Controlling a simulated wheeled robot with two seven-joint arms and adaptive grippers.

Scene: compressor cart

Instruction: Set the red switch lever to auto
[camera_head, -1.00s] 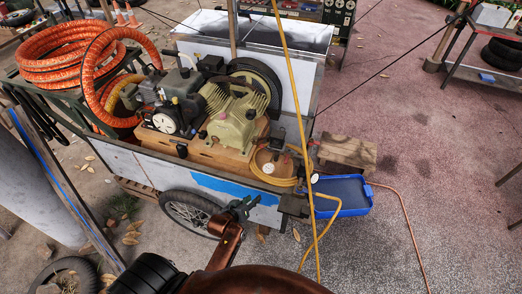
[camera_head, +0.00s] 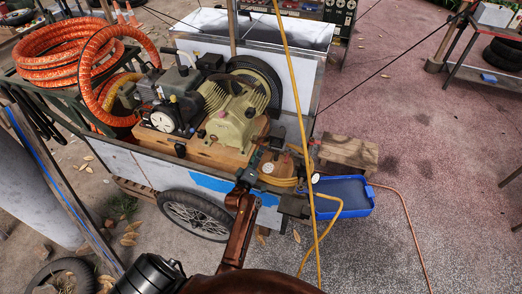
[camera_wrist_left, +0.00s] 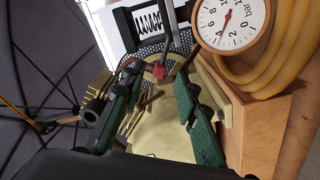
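The red switch lever (camera_wrist_left: 158,71) shows in the left wrist view as a small red piece in front of a perforated dark guard. In the head view it is too small to make out. My left gripper (camera_wrist_left: 158,78) is open, with its two green-padded fingers on either side of the lever in the picture. I cannot tell whether either finger touches it. In the head view, my left gripper (camera_head: 248,176) is at the cart's near side, below the compressor's right end. The switch markings are not readable. My right gripper is not in view.
The beige compressor (camera_head: 237,117) sits on the cart. A white pressure gauge (camera_wrist_left: 229,22) and a coiled yellow hose (camera_wrist_left: 262,78) are close to the right finger. A taut yellow hose (camera_head: 300,140) hangs down in front of the cart. A blue tray (camera_head: 343,196) lies at right.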

